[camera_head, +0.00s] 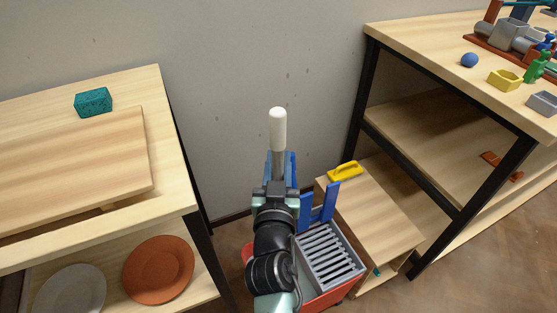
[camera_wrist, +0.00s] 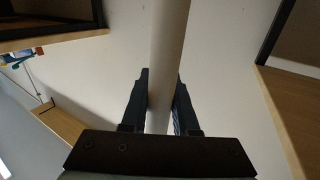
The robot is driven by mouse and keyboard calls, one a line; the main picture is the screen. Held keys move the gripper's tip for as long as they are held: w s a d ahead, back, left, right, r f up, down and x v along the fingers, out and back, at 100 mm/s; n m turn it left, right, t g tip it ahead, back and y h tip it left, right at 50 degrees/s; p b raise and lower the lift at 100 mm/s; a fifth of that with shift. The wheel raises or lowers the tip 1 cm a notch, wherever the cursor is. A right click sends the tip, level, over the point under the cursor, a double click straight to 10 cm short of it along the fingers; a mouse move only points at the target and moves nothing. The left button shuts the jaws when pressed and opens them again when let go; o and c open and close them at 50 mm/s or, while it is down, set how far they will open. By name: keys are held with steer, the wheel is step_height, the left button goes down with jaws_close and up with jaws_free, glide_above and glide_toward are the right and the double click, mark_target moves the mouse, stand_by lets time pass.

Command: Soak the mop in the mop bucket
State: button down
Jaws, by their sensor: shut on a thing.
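My gripper (camera_wrist: 160,108) is shut on a pale, round mop handle (camera_wrist: 168,40), which passes between its two dark fingers in the wrist view. In the head view the handle's white rounded top (camera_head: 278,128) stands up above my gripper (camera_head: 278,170), near the wall. The mop bucket (camera_head: 308,298) is orange-red, with a grey slatted wringer (camera_head: 328,256) and a blue upright frame (camera_head: 319,207). It stands on the floor just right of my arm, partly hidden by it. The mop head is hidden, so I cannot tell whether it is inside the bucket.
A wooden table (camera_head: 178,188) with a teal block (camera_head: 93,101) stands left. Plates lie on its lower shelf, including a terracotta one (camera_head: 158,270). A low wooden stand (camera_head: 375,215) with a yellow-handled tool (camera_head: 345,171) is right of the bucket, beside a black-framed workbench (camera_head: 405,45).

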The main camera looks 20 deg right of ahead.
steer(key=shift+r, duration=0.15)
step_height(320, 180, up, 17)
steer(key=p, duration=1.4)
steer(key=shift+r+p, duration=0.2)
steer(key=shift+p, duration=0.2)
stand_by(1.0)
